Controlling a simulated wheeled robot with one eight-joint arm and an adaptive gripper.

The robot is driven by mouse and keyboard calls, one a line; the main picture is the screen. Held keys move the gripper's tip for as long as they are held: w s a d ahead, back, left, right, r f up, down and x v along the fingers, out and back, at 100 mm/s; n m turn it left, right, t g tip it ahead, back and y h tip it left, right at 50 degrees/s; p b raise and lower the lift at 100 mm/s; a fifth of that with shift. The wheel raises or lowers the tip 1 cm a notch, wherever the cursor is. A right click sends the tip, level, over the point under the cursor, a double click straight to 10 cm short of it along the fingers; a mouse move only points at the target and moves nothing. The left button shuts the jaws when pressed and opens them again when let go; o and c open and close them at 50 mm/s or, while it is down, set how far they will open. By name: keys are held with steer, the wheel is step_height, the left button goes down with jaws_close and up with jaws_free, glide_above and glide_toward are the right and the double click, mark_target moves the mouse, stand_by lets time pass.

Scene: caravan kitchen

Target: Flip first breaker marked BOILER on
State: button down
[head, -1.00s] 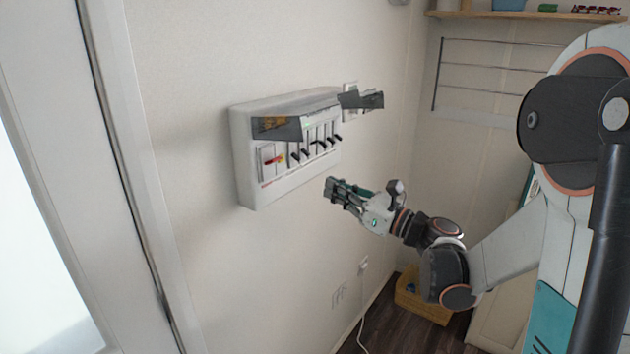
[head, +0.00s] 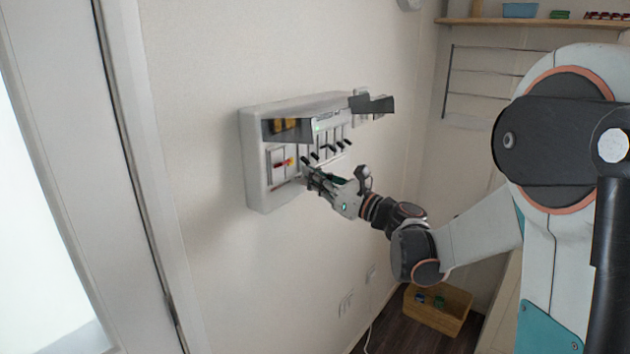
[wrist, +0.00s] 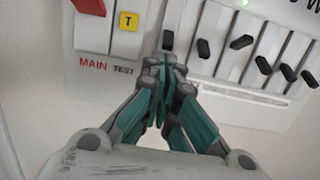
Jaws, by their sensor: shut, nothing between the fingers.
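The breaker panel (head: 256,160) is a white box on the wall, with a row of black-levered breakers. In the wrist view, several black levers (wrist: 241,42) sit at different heights to the right of the TEST button. No BOILER marking is readable. My gripper (head: 308,172) is shut and empty at the lower front of the panel, by the left breakers. It also shows in the wrist view (wrist: 166,66). I cannot tell whether it touches a lever.
The red MAIN switch (wrist: 91,5) and the yellow T button (wrist: 127,21) lie just left of my fingertips. A dark flap (head: 287,129) covers part of the panel's upper front. A door frame (head: 135,180) stands left. A basket (head: 437,309) sits on the floor.

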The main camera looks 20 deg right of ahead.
mark_target(309, 162)
steer(key=shift+s+d+r+g+h+p, duration=0.2)
steer(key=shift+r+g+h+p, duration=0.25)
steer(key=shift+p, duration=0.6)
steer(key=shift+s+d+r+g+h+p, duration=0.2)
steer(key=shift+g+p, duration=0.35)
steer(key=shift+p, duration=0.5)
steer(key=g+p, duration=0.1)
steer(key=r+g+h+p, duration=0.1)
steer(key=p, duration=0.1)
steer(key=s+r+h+p, duration=0.1)
steer(key=p, duration=0.1)
steer(key=shift+d+g, duration=0.25)
steer(key=shift+g, duration=0.15)
steer(key=shift+r+p, duration=0.15)
steer(key=shift+p, duration=0.2)
steer(key=shift+r+p, duration=0.4)
steer(key=shift+r, duration=0.2)
steer(key=shift+w+r, duration=0.15)
